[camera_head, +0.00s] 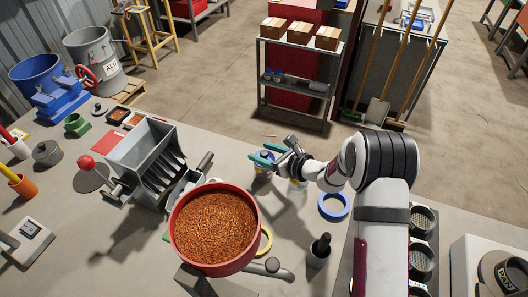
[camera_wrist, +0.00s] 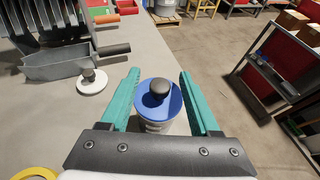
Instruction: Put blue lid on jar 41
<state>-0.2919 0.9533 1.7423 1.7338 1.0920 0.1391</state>
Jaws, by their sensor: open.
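A blue lid with a dark round knob (camera_wrist: 174,97) sits on top of a pale jar (camera_wrist: 158,127) in the wrist view. No number is readable on the jar. My gripper (camera_wrist: 158,75) is open, with one teal finger on each side of the lid. Small gaps of blue lid edge and floor show beside the fingers, and I cannot tell whether either touches. In the head view my gripper (camera_head: 260,155) is above the bench's far edge, and the blue-topped jar (camera_head: 262,168) is partly hidden under its fingers.
A second pale jar (camera_head: 297,186) stands below my wrist. A blue ring (camera_head: 334,207) and a yellow ring (camera_head: 265,241) lie nearby. A red-rimmed pan of copper granules (camera_head: 178,245) stands in front. A pale knobbed disc (camera_wrist: 91,86) lies left of the gripper, near a grey hopper (camera_head: 140,150).

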